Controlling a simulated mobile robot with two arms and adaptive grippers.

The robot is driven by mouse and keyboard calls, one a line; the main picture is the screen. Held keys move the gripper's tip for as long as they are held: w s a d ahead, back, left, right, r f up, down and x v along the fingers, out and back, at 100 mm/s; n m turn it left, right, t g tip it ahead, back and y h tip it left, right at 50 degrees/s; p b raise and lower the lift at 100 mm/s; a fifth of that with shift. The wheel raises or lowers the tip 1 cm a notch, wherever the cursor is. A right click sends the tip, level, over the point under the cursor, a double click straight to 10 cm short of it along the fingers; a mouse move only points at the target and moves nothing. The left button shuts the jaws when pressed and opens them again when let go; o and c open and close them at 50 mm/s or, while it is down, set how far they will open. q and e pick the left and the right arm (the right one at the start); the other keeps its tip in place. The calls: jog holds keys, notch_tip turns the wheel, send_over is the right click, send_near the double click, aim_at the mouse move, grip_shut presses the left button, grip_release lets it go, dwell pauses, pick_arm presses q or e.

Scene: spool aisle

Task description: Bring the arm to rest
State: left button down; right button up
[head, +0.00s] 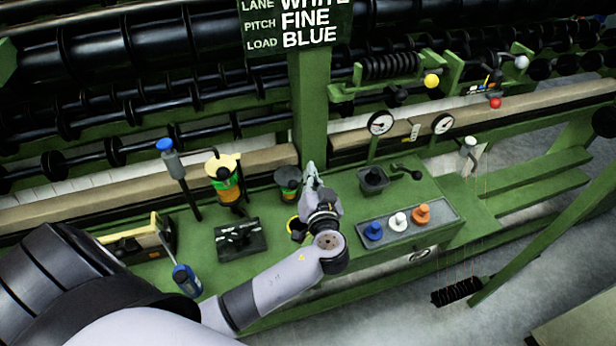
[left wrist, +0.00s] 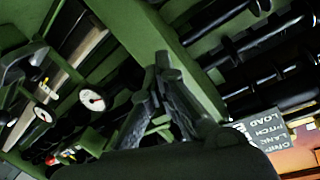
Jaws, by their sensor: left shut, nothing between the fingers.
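My left arm comes in from the lower left of the head view and reaches over the green bench (head: 275,285). Its gripper (head: 311,171) is at the middle of the bench, in front of the green post, with its fingers pointing away from me. In the left wrist view the two dark fingers of the gripper (left wrist: 160,62) meet at the tips, with nothing between them. My right gripper does not show.
A dark cup (head: 288,180) is just left of the gripper, and a black crank box (head: 373,181) is to its right. A grey tray (head: 447,226) holds blue, white and orange knobs. Left are a yellow-topped spool (head: 223,168), a blue-knobbed lever (head: 171,158) and a black block (head: 240,240).

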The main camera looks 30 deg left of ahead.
pick_arm(q)
jog(key=s+d+f+m+g+h+b, duration=0.1)
jog(key=s+d+f+m+g+h, duration=0.2)
jog(key=s, duration=0.6)
jog(key=s+d+f+g+h, duration=0.25)
jog(key=s+f+h, duration=0.2)
jog(key=s, duration=0.35)
jog(key=s+d+f+m+g+h+b, duration=0.1)
jog(key=s+d+f+m+g+h, duration=0.2)
jog(key=s, duration=0.6)
notch_tip(320, 180, down, 28)
jog(key=s+a+g, duration=0.2)
jog(key=s+a+f+g, duration=0.1)
jog(key=s+a+f, duration=0.1)
jog(key=s+f, duration=1.2)
jog(key=shift+s+a+f+n, duration=0.2)
jog(key=shift+s+f+n, duration=0.15)
jog(key=shift+s, duration=0.65)
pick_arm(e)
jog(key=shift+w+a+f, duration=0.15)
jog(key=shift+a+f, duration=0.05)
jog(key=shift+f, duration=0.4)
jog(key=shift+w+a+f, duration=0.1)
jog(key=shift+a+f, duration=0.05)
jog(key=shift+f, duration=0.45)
